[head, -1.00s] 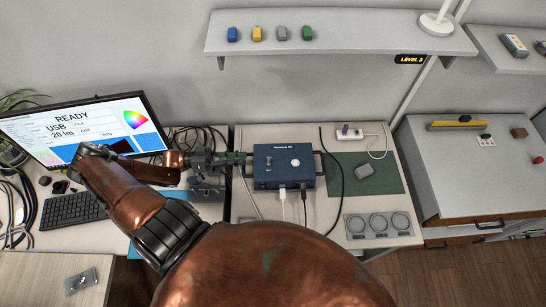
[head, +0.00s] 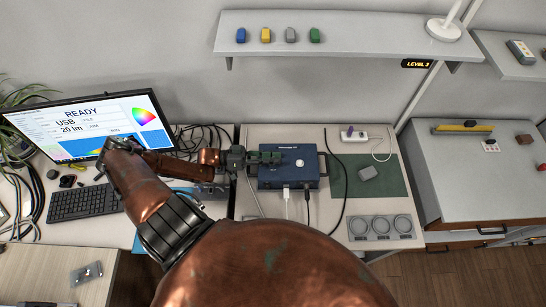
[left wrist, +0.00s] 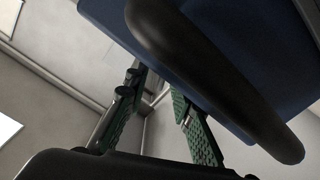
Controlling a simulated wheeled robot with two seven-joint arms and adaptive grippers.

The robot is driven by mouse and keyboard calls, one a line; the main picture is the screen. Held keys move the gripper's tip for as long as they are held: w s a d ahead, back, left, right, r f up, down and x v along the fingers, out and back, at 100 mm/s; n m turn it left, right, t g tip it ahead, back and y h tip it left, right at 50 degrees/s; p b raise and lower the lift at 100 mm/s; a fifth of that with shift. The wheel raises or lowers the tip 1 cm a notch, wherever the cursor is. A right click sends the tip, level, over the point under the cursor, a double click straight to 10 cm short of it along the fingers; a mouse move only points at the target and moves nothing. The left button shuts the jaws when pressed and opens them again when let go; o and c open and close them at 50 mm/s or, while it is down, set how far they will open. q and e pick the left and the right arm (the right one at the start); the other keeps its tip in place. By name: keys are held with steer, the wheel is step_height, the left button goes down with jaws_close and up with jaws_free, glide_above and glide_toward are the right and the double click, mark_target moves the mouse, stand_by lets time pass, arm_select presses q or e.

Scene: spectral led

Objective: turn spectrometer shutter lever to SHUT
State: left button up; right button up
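The spectrometer (head: 310,170) is a dark blue box with a pale round knob (head: 299,163) on its face and side handles. My left gripper (head: 275,157) comes in from the left and reaches over the box's upper left part. In the left wrist view its two green fingers (left wrist: 157,88) stand apart with nothing seen between them. A black side handle (left wrist: 215,80) and the blue casing (left wrist: 255,45) fill the upper right there. I cannot make out the shutter lever; the gripper covers part of the face. My right gripper is not in view.
Cables hang from the box's front edge. A monitor (head: 80,125) reading READY and a keyboard (head: 85,203) stand left. A green mat (head: 385,185), power strip (head: 352,134) and tray with round recesses (head: 382,228) lie right. A shelf (head: 370,43) hangs above.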

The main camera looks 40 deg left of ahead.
arm_select(q)
jaws_close()
stand_by(0.4)
steer(key=m+p, duration=0.2)
steer(key=m, duration=0.1)
steer(key=shift+s+d+r+m, duration=0.15)
steer(key=shift+s+d+m, duration=0.05)
steer(key=shift+s+m, duration=0.1)
steer(key=m, duration=0.2)
steer(key=shift+s+d+m+p, duration=0.2)
steer(key=shift+m+p, duration=0.1)
steer(key=shift+p, duration=0.1)
steer(key=shift+s+d+m, duration=0.15)
steer(key=shift+m, duration=0.75)
steer(key=shift+s+d+m, duration=0.1)
steer(key=shift+s+m, duration=0.05)
steer(key=shift+m, duration=0.75)
steer(key=shift+f, duration=0.2)
